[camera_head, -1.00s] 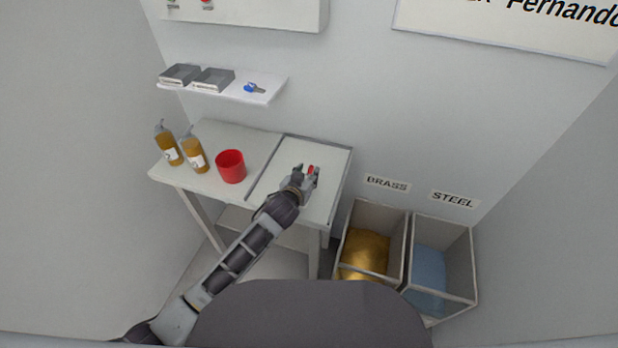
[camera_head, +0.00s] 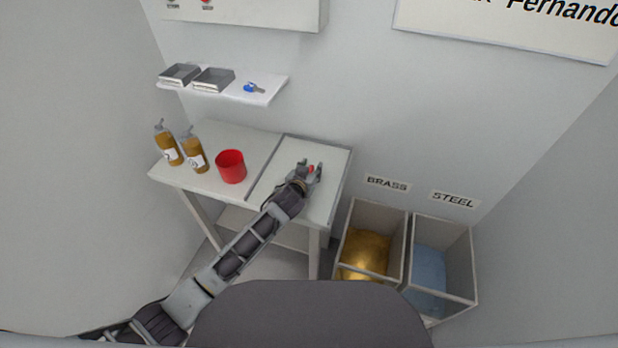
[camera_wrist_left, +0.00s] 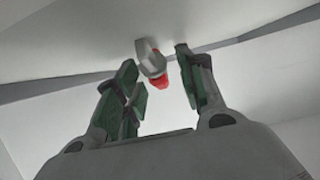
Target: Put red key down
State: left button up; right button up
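The red key (camera_head: 312,169) is a small red spot at my left gripper's fingertips, over the framed grey panel (camera_head: 322,150) on the right part of the table. In the left wrist view the key (camera_wrist_left: 158,80) shows a red end and a grey end. It lies between the fingers, with a gap on each side. My left gripper (camera_wrist_left: 156,56) is open, its green-padded fingers apart around the key. Whether the key touches the panel is hard to tell. My right gripper is not in view.
A red cup (camera_head: 231,167) and two amber bottles (camera_head: 195,152) stand on the table's left part. A wall shelf (camera_head: 230,91) holds two grey trays and a blue key (camera_head: 252,88). Brass (camera_head: 366,252) and steel (camera_head: 430,268) bins stand at the right.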

aim_at(311, 168)
pick_arm(q)
jog(key=shift+c, duration=0.6)
grip_shut()
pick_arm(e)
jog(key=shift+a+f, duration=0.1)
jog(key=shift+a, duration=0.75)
